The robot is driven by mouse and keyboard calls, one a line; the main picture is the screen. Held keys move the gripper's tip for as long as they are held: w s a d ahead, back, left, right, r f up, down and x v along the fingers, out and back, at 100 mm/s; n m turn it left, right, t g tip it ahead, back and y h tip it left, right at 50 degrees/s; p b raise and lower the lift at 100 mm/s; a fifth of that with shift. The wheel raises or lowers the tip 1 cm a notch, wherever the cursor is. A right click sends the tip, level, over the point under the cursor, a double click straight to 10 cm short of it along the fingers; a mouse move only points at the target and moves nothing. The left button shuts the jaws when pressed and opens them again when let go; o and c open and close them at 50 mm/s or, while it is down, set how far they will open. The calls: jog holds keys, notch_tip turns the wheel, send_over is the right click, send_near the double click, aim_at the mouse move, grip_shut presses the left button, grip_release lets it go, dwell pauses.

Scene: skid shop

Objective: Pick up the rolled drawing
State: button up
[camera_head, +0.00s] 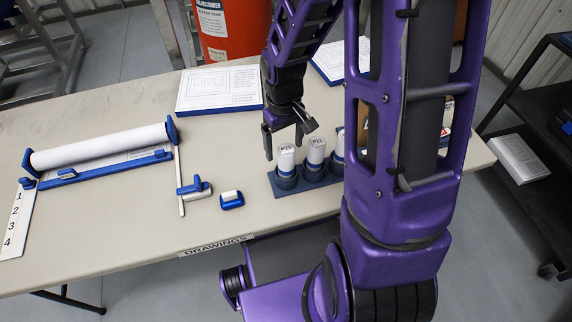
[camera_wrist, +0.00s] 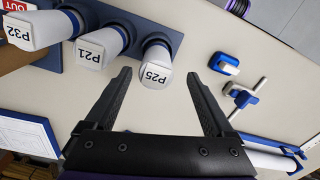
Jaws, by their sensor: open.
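Several white rolled drawings stand upright in a blue-grey rack (camera_head: 318,186) near the table's front edge. The roll P25 (camera_head: 286,160) is at the left end, and it also shows in the wrist view (camera_wrist: 157,76). The roll P21 (camera_head: 316,153) stands beside it, and P32 (camera_wrist: 38,30) is beyond in the wrist view. A third roll is partly hidden behind my arm in the head view. My gripper (camera_head: 288,139) is open and empty, above the rack at the P25 end. In the wrist view P25's top lies between and beyond the fingertips; I cannot tell the exact height gap.
A long white paper roll (camera_head: 98,146) lies in a blue holder at the left. A blue-handled slide tool (camera_head: 192,187) and a small blue block (camera_head: 231,200) lie left of the rack. A drawing board (camera_head: 220,88) lies behind. An orange-red drum (camera_head: 233,30) stands behind the table.

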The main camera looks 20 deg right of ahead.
aim_at(287, 159)
jog(key=f, duration=0.5)
jog(key=shift+s+d+f+b, duration=0.15)
jog(key=shift+d+f+b, duration=0.15)
jog(key=shift+f+b, duration=0.05)
grip_shut()
